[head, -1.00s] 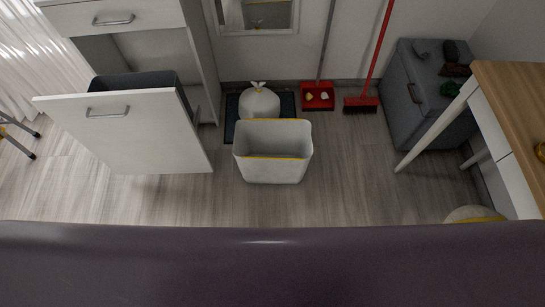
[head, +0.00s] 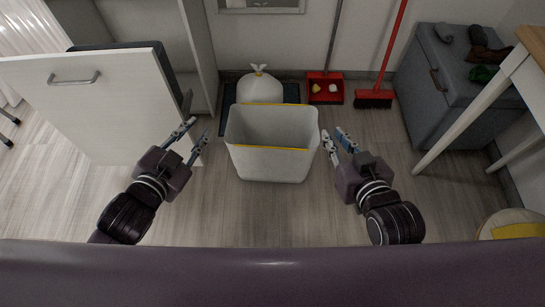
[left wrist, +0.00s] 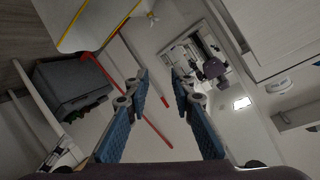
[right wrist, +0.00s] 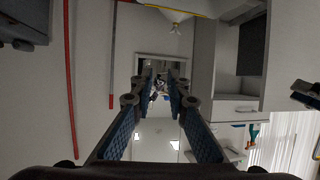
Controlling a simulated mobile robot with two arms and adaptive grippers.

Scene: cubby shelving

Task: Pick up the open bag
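A white, open-topped bag or bag-lined bin (head: 270,163) with yellow edging stands upright on the floor in the middle of the head view. I cannot tell whether the bag is separate from a bin. Part of it, with a yellow line, shows at the top of the left wrist view (left wrist: 90,25). My left gripper (head: 199,127) is open and empty, to its left and apart from it. My right gripper (head: 333,132) is open and empty, close by its right side. In the right wrist view nothing lies between the fingers.
A tied white bag (head: 260,88) sits on a dark mat behind. A red dustpan (head: 325,95) and red broom (head: 374,98) stand by the wall. A pulled-out cabinet front (head: 90,110) is left. A grey chest (head: 440,95) and table are right. A pale round object with yellow (head: 512,228) is front right.

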